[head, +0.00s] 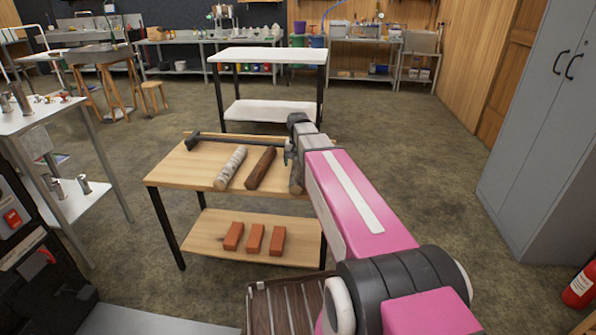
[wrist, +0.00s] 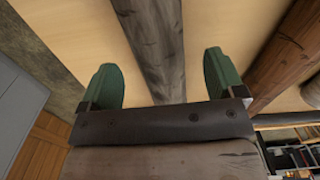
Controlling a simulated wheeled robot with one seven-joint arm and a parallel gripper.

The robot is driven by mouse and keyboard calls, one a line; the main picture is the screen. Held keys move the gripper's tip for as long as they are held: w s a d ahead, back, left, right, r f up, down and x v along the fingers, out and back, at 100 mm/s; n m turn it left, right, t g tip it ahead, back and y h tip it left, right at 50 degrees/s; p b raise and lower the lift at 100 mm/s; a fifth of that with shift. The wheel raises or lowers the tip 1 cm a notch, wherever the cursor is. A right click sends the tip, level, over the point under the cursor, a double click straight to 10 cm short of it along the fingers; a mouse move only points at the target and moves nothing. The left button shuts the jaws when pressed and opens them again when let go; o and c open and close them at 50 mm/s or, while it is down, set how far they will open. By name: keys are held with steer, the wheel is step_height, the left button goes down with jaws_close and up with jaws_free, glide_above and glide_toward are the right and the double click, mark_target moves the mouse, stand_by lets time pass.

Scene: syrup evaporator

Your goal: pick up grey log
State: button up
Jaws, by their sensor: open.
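The grey log (head: 297,180) lies at the right side of the wooden table (head: 183,172), partly hidden by my arm. In the wrist view the grey log (wrist: 157,42) runs between the two green fingers of my gripper (wrist: 163,78). The fingers are apart, with a gap on each side of the log. In the head view my gripper (head: 290,152) is over the far part of the grey log, mostly hidden by the arm.
A brown log (head: 261,168) lies just left of the grey log, close to one finger in the wrist view. A pale birch log (head: 230,168) lies further left. A dark long-handled tool (head: 225,138) lies behind them. Several orange bricks (head: 255,238) sit on the lower shelf.

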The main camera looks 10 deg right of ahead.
mark_target(298, 164)
step_height(298, 164, down, 3)
steer(key=shift+w+d+f, duration=0.1)
steer(key=shift+f, duration=0.1)
steer(key=c, duration=1.2)
steer(key=shift+r, duration=0.15)
